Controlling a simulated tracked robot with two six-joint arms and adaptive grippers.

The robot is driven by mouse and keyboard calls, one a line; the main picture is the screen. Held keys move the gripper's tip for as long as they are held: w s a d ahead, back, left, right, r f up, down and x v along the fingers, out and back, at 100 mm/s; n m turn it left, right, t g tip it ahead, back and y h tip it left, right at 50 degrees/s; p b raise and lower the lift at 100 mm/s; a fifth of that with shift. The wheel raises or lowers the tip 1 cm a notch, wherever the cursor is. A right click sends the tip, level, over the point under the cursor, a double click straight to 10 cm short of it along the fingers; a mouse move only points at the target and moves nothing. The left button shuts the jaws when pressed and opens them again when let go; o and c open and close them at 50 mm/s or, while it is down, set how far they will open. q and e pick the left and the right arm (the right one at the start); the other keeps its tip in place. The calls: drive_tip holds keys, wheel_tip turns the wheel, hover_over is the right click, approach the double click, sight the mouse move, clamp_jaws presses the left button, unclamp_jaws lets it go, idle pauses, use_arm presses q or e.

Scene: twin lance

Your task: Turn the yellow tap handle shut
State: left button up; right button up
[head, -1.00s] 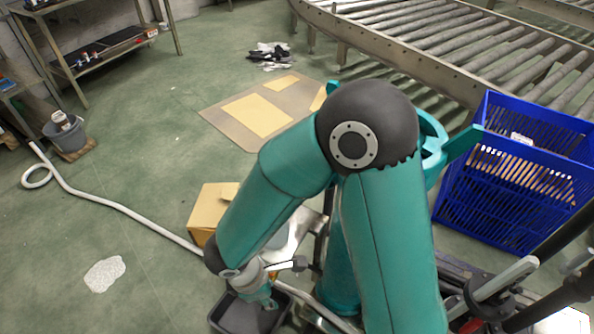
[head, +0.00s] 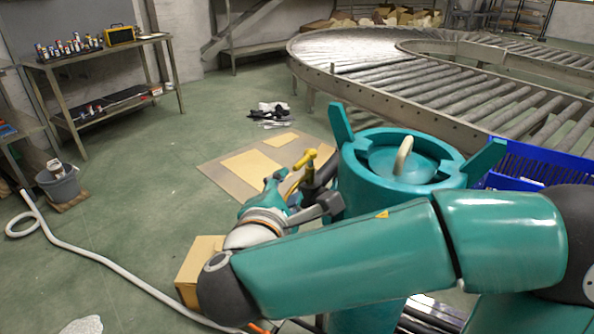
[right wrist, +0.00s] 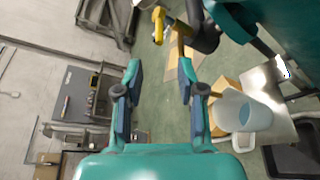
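The yellow tap handle (head: 305,159) stands on a dark pipe fitting (head: 318,178) beside the teal tank (head: 352,165). My right gripper (head: 268,182) is to the left of the handle, partly hidden by its own wrist. In the right wrist view the yellow handle (right wrist: 158,24) lies ahead of the fingertips. There, my right gripper (right wrist: 159,72) has its two teal fingers spread wide with nothing between them. The handle appears apart from both fingers. My left gripper does not show.
The teal tank has a lid with a pale grip (head: 403,155) and upright lugs. A cardboard box (head: 196,264) and a pale hose (head: 110,264) are on the floor. A blue crate (head: 540,163) and roller conveyor (head: 420,85) stand to the right and behind. Floor at left is mostly free.

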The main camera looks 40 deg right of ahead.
sight(297, 169)
drive_tip(key=b+x, duration=0.1)
drive_tip(key=x, duration=1)
drive_tip(key=shift+f, duration=0.1)
